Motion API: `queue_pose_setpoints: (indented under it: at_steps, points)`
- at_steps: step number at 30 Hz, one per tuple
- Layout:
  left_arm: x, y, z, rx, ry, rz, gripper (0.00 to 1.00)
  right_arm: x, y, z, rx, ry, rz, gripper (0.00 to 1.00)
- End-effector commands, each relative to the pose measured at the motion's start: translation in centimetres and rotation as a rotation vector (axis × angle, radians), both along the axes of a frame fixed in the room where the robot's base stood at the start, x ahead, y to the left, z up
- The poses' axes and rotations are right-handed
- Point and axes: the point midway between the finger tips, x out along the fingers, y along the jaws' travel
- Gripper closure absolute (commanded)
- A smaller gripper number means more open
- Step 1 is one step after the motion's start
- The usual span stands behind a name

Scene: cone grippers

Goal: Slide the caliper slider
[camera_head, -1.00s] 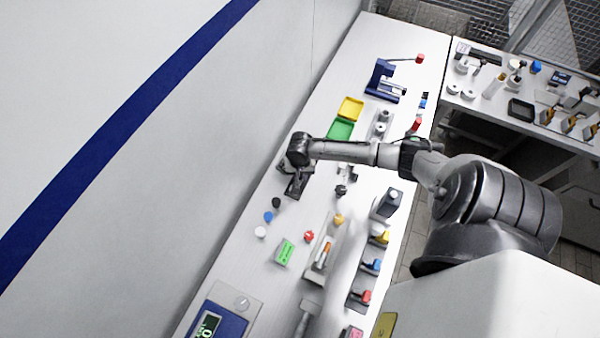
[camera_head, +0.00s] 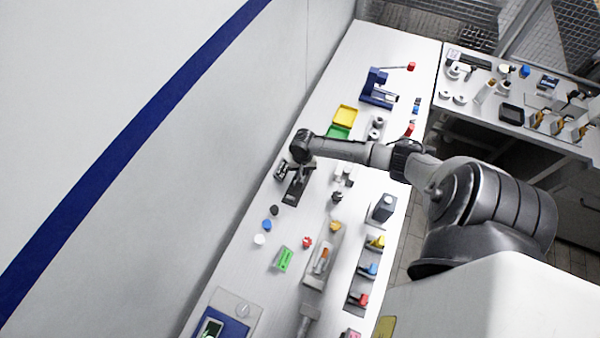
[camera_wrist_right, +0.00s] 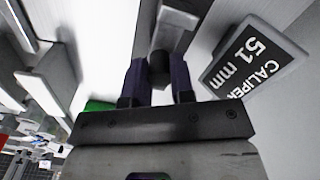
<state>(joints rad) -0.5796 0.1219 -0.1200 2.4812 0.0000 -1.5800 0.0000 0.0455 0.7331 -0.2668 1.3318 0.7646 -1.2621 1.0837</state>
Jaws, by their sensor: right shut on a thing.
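The caliper's display block (camera_wrist_right: 252,62) is dark with white lettering, "CALIPER 51 mm", on the right of the right wrist view. My right gripper (camera_wrist_right: 158,72) has its two fingers on either side of a dark rounded knob (camera_wrist_right: 160,62) and is shut on it. A pale metal piece (camera_wrist_right: 172,28) lies just beyond the knob. In the head view my right gripper (camera_head: 298,176) points down over the caliper's place near the wall side of the bench. The small dark display block (camera_head: 281,170) shows beside it. My arm partly hides the caliper there. My left gripper is not in view.
Yellow (camera_head: 345,115) and green (camera_head: 338,132) trays and a blue press (camera_head: 377,88) stand farther up the bench. Small knobs (camera_head: 267,224), a green block (camera_head: 283,259) and a blue device (camera_head: 222,326) are nearer. A second table (camera_head: 490,110) holds more items.

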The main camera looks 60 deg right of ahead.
Motion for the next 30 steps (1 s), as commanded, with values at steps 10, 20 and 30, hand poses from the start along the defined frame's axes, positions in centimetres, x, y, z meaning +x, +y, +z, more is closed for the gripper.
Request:
queue_pose_setpoints:
  at_steps: [10, 20, 30]
  points:
    - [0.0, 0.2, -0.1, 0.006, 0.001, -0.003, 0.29, -0.1, -0.3, -0.2, -0.006, 0.001, -0.004, 0.68]
    - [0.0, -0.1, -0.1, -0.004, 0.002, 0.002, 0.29, 0.0, -0.2, -0.1, -0.004, 0.000, -0.003, 0.51]
    - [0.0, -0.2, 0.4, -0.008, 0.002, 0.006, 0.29, 0.0, -0.2, 2.9, -0.005, -0.003, 0.000, 0.51]
